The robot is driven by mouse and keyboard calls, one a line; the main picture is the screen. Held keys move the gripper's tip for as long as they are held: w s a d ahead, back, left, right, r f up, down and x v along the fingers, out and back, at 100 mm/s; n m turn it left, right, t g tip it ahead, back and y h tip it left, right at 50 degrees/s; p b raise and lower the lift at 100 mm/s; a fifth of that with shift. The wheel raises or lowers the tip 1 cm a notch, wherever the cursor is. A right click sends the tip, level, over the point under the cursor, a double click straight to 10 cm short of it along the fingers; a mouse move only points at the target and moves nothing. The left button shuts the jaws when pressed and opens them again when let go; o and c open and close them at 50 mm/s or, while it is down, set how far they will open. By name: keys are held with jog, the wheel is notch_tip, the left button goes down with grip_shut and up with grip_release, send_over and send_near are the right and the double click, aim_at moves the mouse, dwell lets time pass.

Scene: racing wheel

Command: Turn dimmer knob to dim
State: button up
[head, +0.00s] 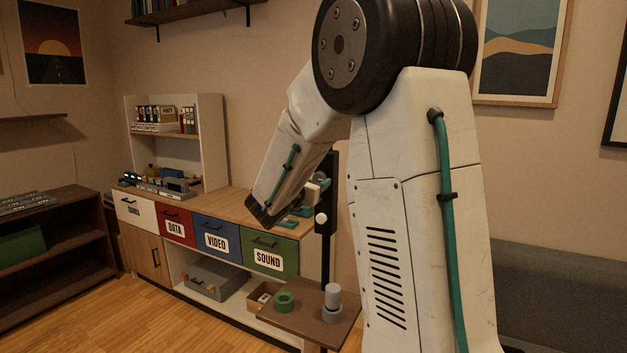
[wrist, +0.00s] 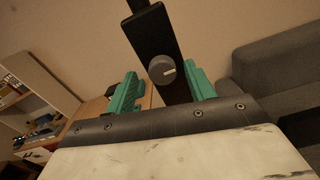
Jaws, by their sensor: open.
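The dimmer knob (wrist: 162,70) is a round grey knob with a pale pointer mark, set on a black upright panel (wrist: 150,38) in the wrist view. My gripper (wrist: 161,77) is open, with one teal finger to the left of the knob and one to the right. The right finger appears closer to the knob, but I cannot tell whether it touches. In the head view, my gripper (head: 297,217) is beside the black post (head: 326,255), above the cabinet's right end. A pale round part (head: 321,218) shows on that post; I cannot tell whether it is the same knob.
A wooden-topped cabinet (head: 225,199) with labelled drawers stands behind my gripper. A small brown table (head: 300,318) by the post holds a green ring (head: 284,302) and a grey cylinder (head: 332,297). A grey sofa (head: 550,298) is at the right.

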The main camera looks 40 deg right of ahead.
jog(key=v, duration=0.6)
jog(key=shift+a, duration=0.3)
jog(key=s+a+f+m+g+y, duration=0.2)
jog(key=s+f+m+g+y, duration=0.15)
jog(key=s+m, duration=0.35)
jog(key=s+a+f+m+g+y, duration=0.25)
jog(key=s+f+m+g, duration=0.2)
jog(key=s, duration=0.45)
jog(key=s+a+m+t+y, duration=0.1)
jog(key=s+a+m+y, duration=0.3)
jog(key=s+a, duration=0.3)
jog(key=s+a+m+t+y, duration=0.2)
jog(key=s+a+m+y, duration=0.2)
jog(key=a, duration=0.9)
jog(key=s+y, duration=0.3)
jog(key=shift+a+r+t, duration=0.2)
jog(key=shift+r+t, duration=0.1)
jog(key=shift+r, duration=0.1)
jog(key=shift+s, duration=0.1)
